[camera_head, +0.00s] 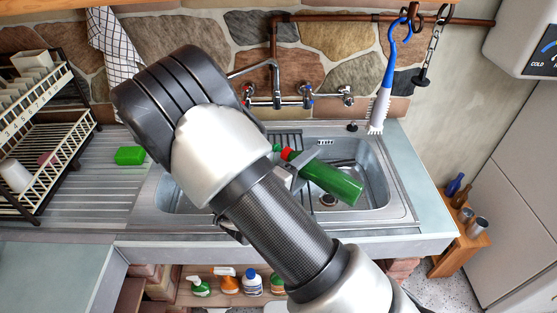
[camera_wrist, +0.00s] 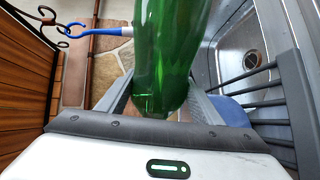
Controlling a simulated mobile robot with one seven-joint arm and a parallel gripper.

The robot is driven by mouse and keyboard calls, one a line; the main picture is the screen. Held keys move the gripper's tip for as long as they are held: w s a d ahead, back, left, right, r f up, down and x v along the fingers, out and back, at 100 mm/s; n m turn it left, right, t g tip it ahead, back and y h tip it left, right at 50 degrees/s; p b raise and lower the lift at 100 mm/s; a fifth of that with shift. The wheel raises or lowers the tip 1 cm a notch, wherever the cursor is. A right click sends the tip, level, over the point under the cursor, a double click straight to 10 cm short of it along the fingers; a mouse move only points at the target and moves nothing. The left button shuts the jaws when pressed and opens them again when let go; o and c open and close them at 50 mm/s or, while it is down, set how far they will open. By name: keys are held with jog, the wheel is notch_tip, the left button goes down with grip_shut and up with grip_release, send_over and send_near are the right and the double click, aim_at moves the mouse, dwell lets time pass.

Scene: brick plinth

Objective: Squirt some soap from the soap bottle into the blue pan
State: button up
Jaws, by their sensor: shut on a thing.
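The green soap bottle (camera_head: 332,182) with a red cap is held tilted above the sink, its cap end at upper left and its base at lower right. My gripper (camera_head: 293,172) is shut on its body, partly hidden behind my arm. In the wrist view the bottle (camera_wrist: 165,50) stands large between the fingers of my gripper (camera_wrist: 160,103). A blue rounded surface (camera_wrist: 230,110), possibly the blue pan, shows just beyond the right finger in the wrist view. The pan is not clearly visible in the head view, where my arm covers much of the sink.
The steel sink (camera_head: 400,208) has taps (camera_head: 306,98) behind it. A green sponge (camera_head: 130,155) lies on the left drainer beside a dish rack (camera_head: 50,150). A blue-handled brush (camera_head: 386,85) hangs at the back right. Several bottles (camera_head: 229,284) stand on a shelf below.

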jog(key=shift+r+n+p, duration=0.1)
jog(key=shift+n+p, duration=0.9)
jog(key=shift+p, duration=0.45)
dwell(2.0)
